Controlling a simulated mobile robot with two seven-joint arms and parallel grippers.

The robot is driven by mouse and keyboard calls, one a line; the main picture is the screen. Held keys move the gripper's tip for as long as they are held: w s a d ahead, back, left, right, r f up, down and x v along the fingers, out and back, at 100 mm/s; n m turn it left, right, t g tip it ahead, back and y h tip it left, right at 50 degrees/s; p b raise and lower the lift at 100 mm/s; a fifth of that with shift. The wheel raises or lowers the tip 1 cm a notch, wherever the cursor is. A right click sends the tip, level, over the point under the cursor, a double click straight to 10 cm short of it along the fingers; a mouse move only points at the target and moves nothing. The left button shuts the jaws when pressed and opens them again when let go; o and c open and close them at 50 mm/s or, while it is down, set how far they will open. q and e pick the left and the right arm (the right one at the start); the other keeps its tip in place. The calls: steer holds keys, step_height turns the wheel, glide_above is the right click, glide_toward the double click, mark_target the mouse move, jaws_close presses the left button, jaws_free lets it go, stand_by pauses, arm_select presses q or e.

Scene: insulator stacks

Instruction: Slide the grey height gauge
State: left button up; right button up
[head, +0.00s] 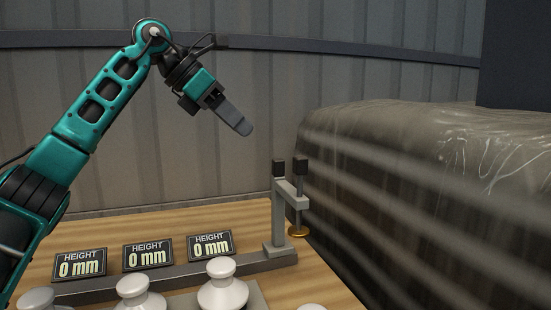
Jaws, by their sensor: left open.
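The grey height gauge (279,215) stands upright at the right end of a grey rail (185,276) on the wooden table. It has black caps on top and a brass disc (298,231) hanging at its right side. My left gripper (239,122) is open and empty, in the air above and to the left of the gauge, clear of it. Its fingers point down to the right and overlap in this view. My right gripper is not in view.
White insulators (222,287) stand in front of the rail, some cut off by the lower edge. Several signs (148,255) behind the rail read "HEIGHT 0 mm". A large dark wrapped bulk (420,190) stands close to the table's right. A panelled wall (240,85) is behind.

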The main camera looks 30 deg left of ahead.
mark_target(278, 159)
arm_select(q)
steer(key=x, duration=0.4)
steer(key=b+x, duration=0.1)
steer(key=x, duration=0.3)
steer(key=b+x, duration=0.1)
steer(key=x, duration=0.3)
steer(key=shift+w+a+f, duration=0.2)
steer(key=shift+w+a, duration=0.05)
steer(key=shift+w, duration=0.2)
steer(key=shift+c, duration=0.5)
jaws_close()
